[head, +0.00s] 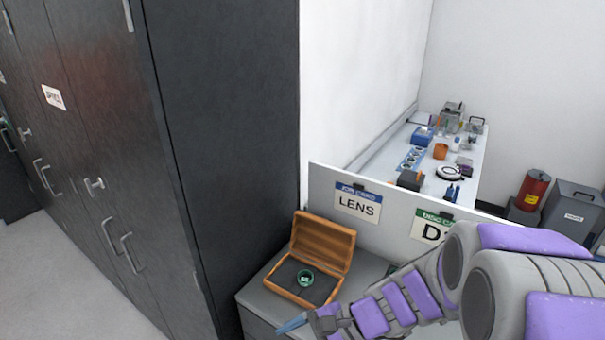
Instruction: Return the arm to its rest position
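My arm, grey with purple pads, reaches in from the right edge of the head view toward the lower middle. My gripper (291,326) is at its end, low in the picture, in front of an open wooden box (333,264). A blue-grey finger shows there, seen from the side. I cannot tell whether the fingers are apart, and I see nothing held. A small round lens with a green rim (305,277) lies on the dark lining inside the box.
The box stands on a grey counter (255,297) beside a tall dark cabinet (215,130). A white panel with a LENS card (358,204) stands behind. Beyond it is a cluttered bench (470,150), with a red canister (532,190) at right. Grey floor (60,285) is clear at left.

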